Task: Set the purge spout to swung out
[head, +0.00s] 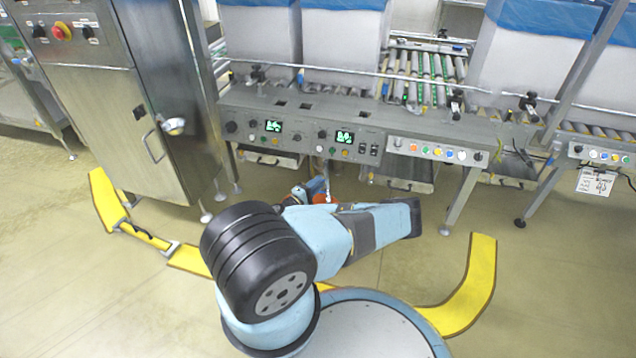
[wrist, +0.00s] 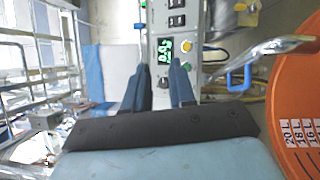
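In the wrist view, a shiny metal spout (wrist: 268,48) reaches from beside the control panel toward the right edge. It looks like the purge spout; which position it is in I cannot tell. A blue loop-shaped piece (wrist: 238,79) is beside it; whether they are joined is unclear. My gripper (wrist: 159,68) has two dark blue fingers standing apart over the panel, with a green display (wrist: 165,49) between them. Nothing is held. The spout lies to the right of the fingers, not touching them. In the head view my arm hides most of this area.
The control panel (head: 300,125) runs along the machine front, with conveyor rollers and blue-lined boxes (head: 340,40) behind. A steel cabinet (head: 120,110) stands left. Yellow floor strips (head: 470,290) lie around me. A large orange round thing (wrist: 298,120) with number labels fills the wrist view's right edge.

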